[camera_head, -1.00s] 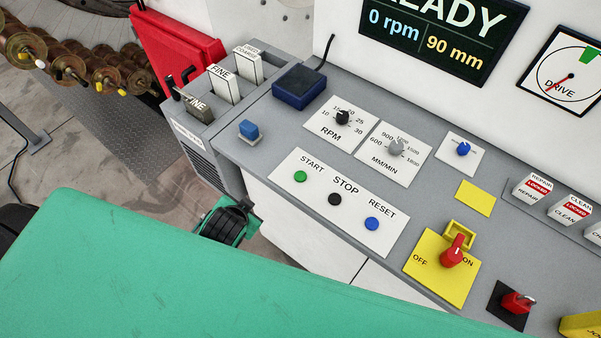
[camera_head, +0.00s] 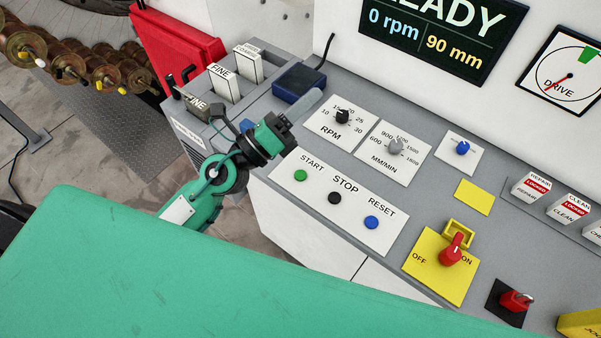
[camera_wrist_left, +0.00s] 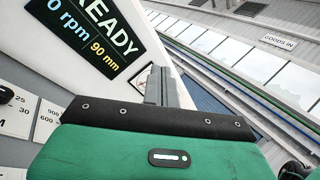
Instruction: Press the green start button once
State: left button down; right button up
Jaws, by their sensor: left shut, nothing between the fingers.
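The green start button (camera_head: 300,175) is the leftmost of three on a white label plate, under the word START. The black stop button (camera_head: 334,198) and the blue reset button (camera_head: 371,222) sit to its right. My left gripper (camera_head: 312,99) is above the panel, up and slightly right of the start button and apart from it, near the RPM dial. Its grey fingers are shut and empty. They also show in the left wrist view (camera_wrist_left: 161,85), pointing past the display. My right gripper is not in view.
The RPM knob (camera_head: 342,116) and the MM/MIN knob (camera_head: 396,148) stand behind the buttons. A dark blue box (camera_head: 299,85) lies near my left fingers. A red switch (camera_head: 454,250) on a yellow plate is at right. The display (camera_head: 440,30) reads 0 rpm, 90 mm.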

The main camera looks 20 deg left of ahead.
pick_arm(q)
jog(key=s+d+f+m+g+h, duration=0.1)
jog(key=d+f+m+g+h, duration=0.1)
jog(key=d+f+m+g, duration=0.55)
jog(key=m+g+y, duration=0.4)
jog(key=m+y, duration=0.5)
jog(key=m, duration=0.3)
send_over(296, 176)
notch_tip(296, 176, down, 10)
jog(key=shift+f, duration=0.15)
jog(key=shift+f, duration=0.1)
notch_tip(296, 176, down, 8)
jog(key=b, duration=0.4)
jog(key=shift+f+b, duration=0.3)
jog(key=shift+b, duration=0.3)
jog(key=shift+f+b, duration=0.4)
jog(key=shift+b, duration=0.2)
